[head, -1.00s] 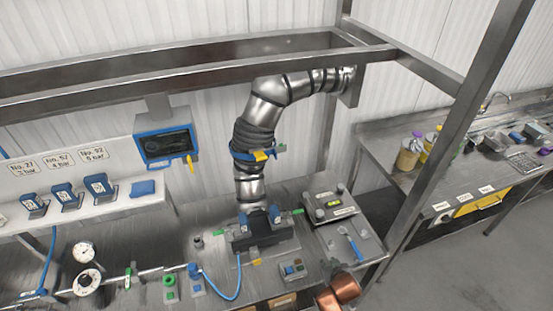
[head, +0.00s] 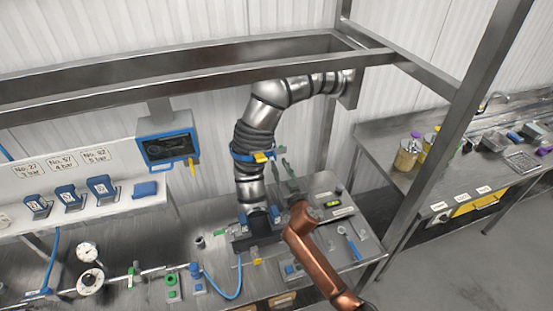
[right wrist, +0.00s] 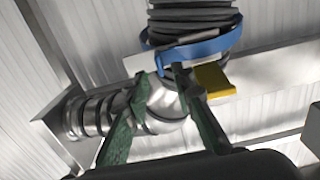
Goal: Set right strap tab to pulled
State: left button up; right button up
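A blue strap (head: 238,154) goes around the dark ribbed sleeve of the metal duct, with a yellow tab (head: 262,157) at its front. In the right wrist view, the blue strap (right wrist: 195,49) is just beyond my fingers, and the yellow tab (right wrist: 211,80) is to the right of the fingertips. I cannot tell which part is the right strap tab. My right gripper (right wrist: 162,75) has two green fingers, spread apart with nothing between them. In the head view, my right gripper (head: 280,169) is raised just right of the duct, below the strap. My left gripper is out of view.
The metal duct (head: 251,185) runs down into a dark clamp block (head: 243,242) on the bench. A steel frame beam (head: 200,71) crosses overhead. A blue-framed screen (head: 168,147) is at left.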

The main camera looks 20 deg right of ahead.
aim_at(276, 158)
jog(key=shift+w+a+f, duration=0.1)
jog(key=shift+w, duration=2.1)
grip_shut()
